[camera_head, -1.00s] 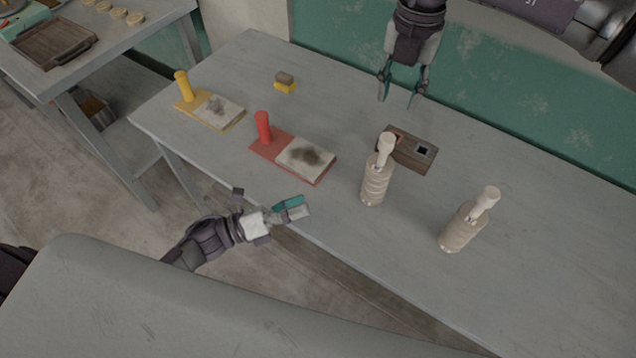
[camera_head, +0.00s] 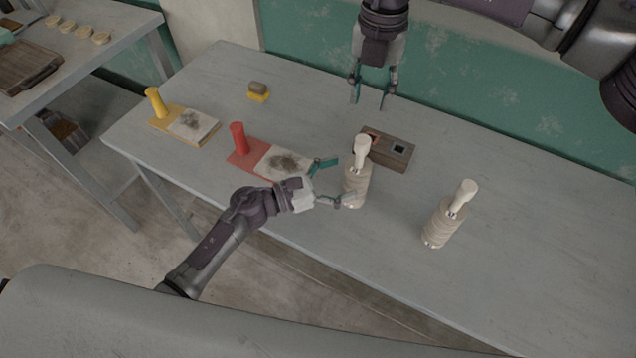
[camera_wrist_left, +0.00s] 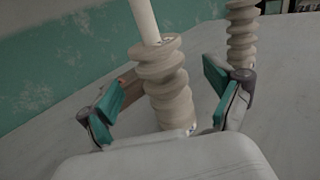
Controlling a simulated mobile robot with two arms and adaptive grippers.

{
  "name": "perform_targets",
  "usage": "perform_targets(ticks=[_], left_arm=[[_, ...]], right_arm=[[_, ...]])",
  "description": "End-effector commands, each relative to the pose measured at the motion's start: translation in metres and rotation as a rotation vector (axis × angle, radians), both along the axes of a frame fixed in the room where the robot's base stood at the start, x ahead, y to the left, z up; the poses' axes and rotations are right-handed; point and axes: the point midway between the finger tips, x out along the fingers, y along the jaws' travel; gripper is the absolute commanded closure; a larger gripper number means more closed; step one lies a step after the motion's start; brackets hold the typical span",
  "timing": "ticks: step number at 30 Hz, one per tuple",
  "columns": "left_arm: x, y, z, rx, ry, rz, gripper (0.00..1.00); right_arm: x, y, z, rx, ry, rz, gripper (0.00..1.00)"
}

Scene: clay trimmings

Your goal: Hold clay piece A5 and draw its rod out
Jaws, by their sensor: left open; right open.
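Two ribbed beige clay pieces stand upright on the table, each with a pale rod in its top; I cannot read a label saying which is A5. The left clay piece (camera_head: 356,188) with its rod (camera_head: 361,150) is between the spread fingers of my left gripper (camera_head: 343,182). In the left wrist view this clay piece (camera_wrist_left: 165,88) stands between the open teal fingers, with gaps visible, and its rod (camera_wrist_left: 145,20) rises out of frame. The other clay piece (camera_head: 440,225) stands to the right. My right gripper (camera_head: 370,103) is open and empty above the table's back part.
A wooden block with two square openings (camera_head: 398,160) lies just behind the left clay piece. A red board (camera_head: 240,158) with a red peg and a smudged pad is left of it. A yellow board (camera_head: 165,127) and a small yellow-based block (camera_head: 259,96) are farther left. The right of the table is clear.

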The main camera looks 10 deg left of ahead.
Motion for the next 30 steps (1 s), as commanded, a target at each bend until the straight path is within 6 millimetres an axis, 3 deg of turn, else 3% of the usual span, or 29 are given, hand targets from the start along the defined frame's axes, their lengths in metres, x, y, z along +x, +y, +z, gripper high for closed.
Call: perform_targets(ticks=[7, 19, 30], left_arm=[[0.017, -0.027, 0.0, -0.002, 0.001, 0.001, 0.09], [0.021, -0.033, 0.0, -0.001, 0.001, 0.0, 0.09], [0.021, -0.033, 0.0, -0.001, 0.001, 0.0, 0.69]], right_arm=[[0.0, 0.0, 0.0, 0.0, 0.0, 0.0, 0.58], [0.0, 0.0, 0.0, 0.0, 0.0, 0.0, 0.58], [0.0, 0.0, 0.0, 0.0, 0.0, 0.0, 0.58]])
